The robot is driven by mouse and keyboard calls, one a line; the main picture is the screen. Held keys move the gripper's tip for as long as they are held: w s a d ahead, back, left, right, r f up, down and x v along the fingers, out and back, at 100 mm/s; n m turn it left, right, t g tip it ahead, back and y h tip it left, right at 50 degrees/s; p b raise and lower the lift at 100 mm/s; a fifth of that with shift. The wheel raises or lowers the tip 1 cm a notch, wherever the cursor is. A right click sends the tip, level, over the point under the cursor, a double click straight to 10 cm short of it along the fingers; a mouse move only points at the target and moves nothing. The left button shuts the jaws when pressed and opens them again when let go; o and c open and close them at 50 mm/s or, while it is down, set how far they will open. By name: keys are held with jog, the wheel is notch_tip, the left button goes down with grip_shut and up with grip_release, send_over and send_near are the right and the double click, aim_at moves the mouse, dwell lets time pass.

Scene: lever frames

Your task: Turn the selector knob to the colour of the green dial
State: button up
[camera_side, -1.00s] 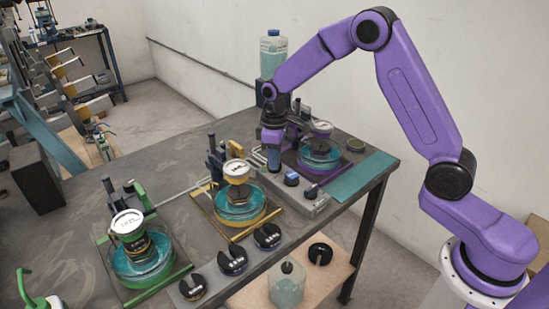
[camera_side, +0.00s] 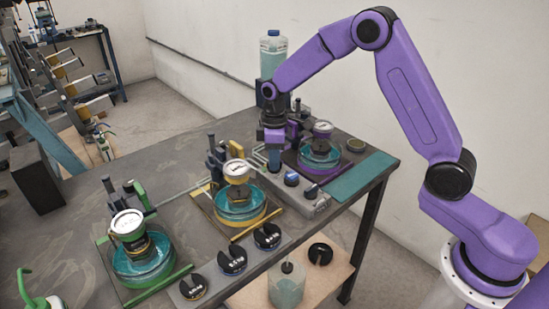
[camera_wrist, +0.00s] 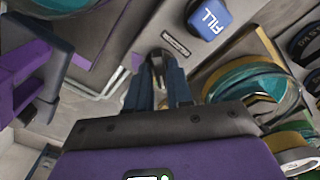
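The green dial (camera_side: 127,224) is a round white-faced gauge above a teal liquid dish in a green frame at the lower left of the side view. My gripper (camera_side: 273,165) points down over the rear end of the grey control strip (camera_side: 309,206). In the wrist view, a small dark and metallic knob (camera_wrist: 158,64), apparently the selector, shows between the fingertips of my gripper (camera_wrist: 159,78). The fingers stand apart on either side of it; whether they touch it is unclear. In the side view my gripper hides this knob.
A blue FILL button (camera_wrist: 208,18) sits close beside the knob. The yellow dial (camera_side: 237,171) and purple dial (camera_side: 322,127) stand on their dishes either side of the strip. A bottle (camera_side: 273,55) stands behind my gripper. A teal mat (camera_side: 362,177) lies bare at right.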

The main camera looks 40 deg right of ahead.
jog(key=shift+o, duration=0.9)
notch_tip(320, 180, up, 17)
jog(key=shift+r, duration=0.2)
jog(key=s+a+f+n, duration=0.1)
jog(key=s+a, duration=0.1)
jog(key=s, duration=0.7)
jog(key=s+a+f, duration=0.1)
jog(key=s+a, duration=0.2)
jog(key=s, duration=0.5)
jog(key=s+d+f, duration=0.3)
jog(key=s, duration=0.6)
jog(key=s+d+f+n, duration=0.1)
jog(key=s+d+f, duration=0.2)
jog(key=s, duration=0.7)
jog(key=shift+s+n, duration=0.3)
